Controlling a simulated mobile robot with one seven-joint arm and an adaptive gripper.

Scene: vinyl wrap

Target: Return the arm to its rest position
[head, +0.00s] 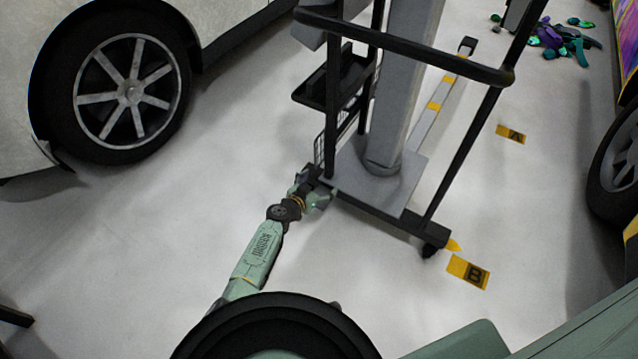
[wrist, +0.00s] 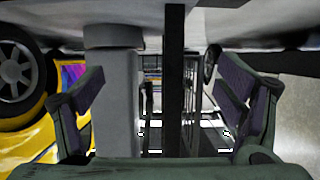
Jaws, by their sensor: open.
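My green arm reaches forward from the bottom of the head view. My gripper (wrist: 165,105) is open in the wrist view, with its two dark-padded fingers wide apart at the left and right. A dark upright bar (wrist: 174,80) of the cart stands between the fingers in that picture; I cannot tell whether it lies within their reach. In the head view the gripper end is beside the left edge of the wheeled cart (head: 395,222), and its fingers are partly hidden there. I cannot tell whether it touches the cart.
The cart carries a grey column (head: 405,90), a black handle rail (head: 420,48) and a dark tray (head: 335,85). A pale car (head: 240,15) stands at the upper left. Floor markers A (head: 510,134) and B (head: 468,272) lie at the right.

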